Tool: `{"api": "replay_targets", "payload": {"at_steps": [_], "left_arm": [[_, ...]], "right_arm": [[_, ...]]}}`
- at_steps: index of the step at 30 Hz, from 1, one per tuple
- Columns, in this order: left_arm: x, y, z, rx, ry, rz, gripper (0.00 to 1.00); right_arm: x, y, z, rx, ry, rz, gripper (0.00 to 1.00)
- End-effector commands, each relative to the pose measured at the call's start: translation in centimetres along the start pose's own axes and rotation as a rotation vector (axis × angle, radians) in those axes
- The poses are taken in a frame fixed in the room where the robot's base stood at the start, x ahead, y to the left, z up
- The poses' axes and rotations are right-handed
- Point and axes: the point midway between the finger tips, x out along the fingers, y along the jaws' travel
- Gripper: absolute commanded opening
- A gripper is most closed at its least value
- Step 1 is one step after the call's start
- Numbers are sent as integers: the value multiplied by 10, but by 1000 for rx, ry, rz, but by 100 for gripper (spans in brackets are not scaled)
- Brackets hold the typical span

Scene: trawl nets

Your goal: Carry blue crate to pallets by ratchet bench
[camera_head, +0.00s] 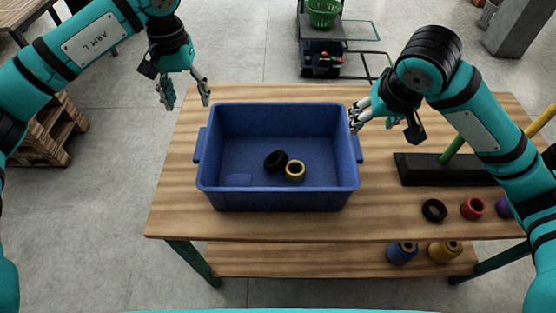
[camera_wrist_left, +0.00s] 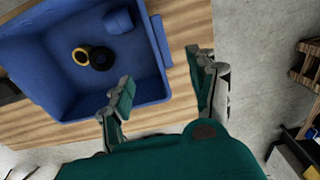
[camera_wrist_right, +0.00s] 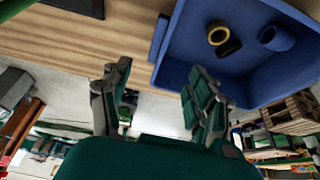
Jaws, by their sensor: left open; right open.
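The blue crate (camera_head: 277,196) sits upright on the wooden bench (camera_head: 170,205), with a handle on its left side and one on its right. A black ring (camera_head: 275,160) and a yellow ring (camera_head: 295,171) lie inside it. My left gripper (camera_head: 187,98) is open and empty above the bench's left back edge, apart from the crate. In the left wrist view the crate (camera_wrist_left: 75,105) lies left of the fingers. My right gripper (camera_head: 358,118) is open and empty near the crate's right back corner. The right wrist view shows the crate (camera_wrist_right: 185,62) beyond the fingers; I cannot tell whether they touch it.
A black base (camera_head: 425,170) with coloured pegs stands right on the bench, with a black ring (camera_head: 434,210) and a red ring (camera_head: 472,208) before it. Spools (camera_head: 402,252) sit on the lower shelf. Wooden pallets (camera_head: 45,135) stand at left. A cart (camera_head: 322,55) stands behind.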

Motion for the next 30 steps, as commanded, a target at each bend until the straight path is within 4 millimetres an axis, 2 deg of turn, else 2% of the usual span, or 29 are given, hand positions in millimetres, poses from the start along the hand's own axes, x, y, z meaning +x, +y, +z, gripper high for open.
{"api": "replay_targets", "payload": {"at_steps": [18, 24, 30], "left_arm": [[121, 0, 1, -1, -4, 0, 60], [147, 0, 0, 0, -2, 1, 60], [157, 1, 0, 1, 0, 2, 60]], "right_arm": [[121, 0, 1, 1, -3, 1, 60], [147, 0, 1, 1, -2, 1, 60], [157, 1, 0, 0, 0, 1, 60]]}}
